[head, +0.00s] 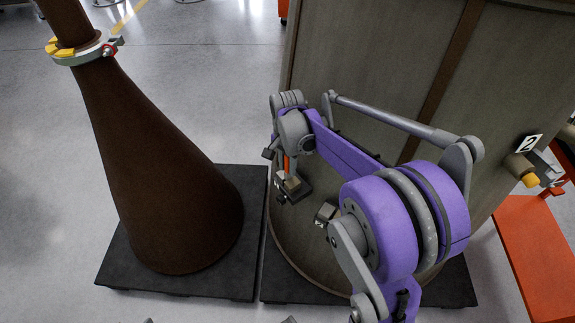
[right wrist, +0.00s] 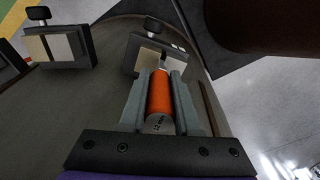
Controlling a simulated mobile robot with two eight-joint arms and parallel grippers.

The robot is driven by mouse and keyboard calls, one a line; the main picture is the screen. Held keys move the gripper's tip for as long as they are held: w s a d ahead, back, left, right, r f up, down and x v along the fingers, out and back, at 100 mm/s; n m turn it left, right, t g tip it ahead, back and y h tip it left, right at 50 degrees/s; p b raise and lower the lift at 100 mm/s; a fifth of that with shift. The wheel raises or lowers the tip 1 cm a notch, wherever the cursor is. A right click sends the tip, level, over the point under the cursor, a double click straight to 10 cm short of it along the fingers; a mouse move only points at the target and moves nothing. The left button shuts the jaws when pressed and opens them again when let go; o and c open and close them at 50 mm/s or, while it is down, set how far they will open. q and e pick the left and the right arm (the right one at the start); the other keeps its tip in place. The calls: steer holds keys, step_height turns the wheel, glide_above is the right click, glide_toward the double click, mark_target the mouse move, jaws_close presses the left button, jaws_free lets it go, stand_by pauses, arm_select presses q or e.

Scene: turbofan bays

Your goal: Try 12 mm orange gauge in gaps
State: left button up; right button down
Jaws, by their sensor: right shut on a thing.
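The orange gauge (right wrist: 160,93) is a short cylinder lying between the two grey fingers of my right gripper (right wrist: 161,82), which is shut on it. A second gap block (right wrist: 57,46) stands farther left in the wrist view. In the head view, my right gripper (head: 287,160) is just above the first block (head: 293,187).
The blocks sit on a large drum-like casing (head: 350,120). A brown cone (head: 155,180) with a clamp ring (head: 85,50) stands to the left on a black base (head: 180,275). A fixture labelled 2 (head: 528,143) and an orange stand (head: 540,260) are at the right.

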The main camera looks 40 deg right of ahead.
steer(key=shift+r+p, duration=1.7)
steer(key=shift+r, duration=1.35)
arm_select(q)
steer(key=r, duration=0.2)
steer(key=w+r, duration=0.1)
steer(key=r, duration=0.1)
steer(key=shift+w+r, duration=0.1)
steer(key=shift+w, duration=0.1)
steer(key=shift+s, duration=0.15)
arm_select(e)
steer(key=shift+f, duration=0.1)
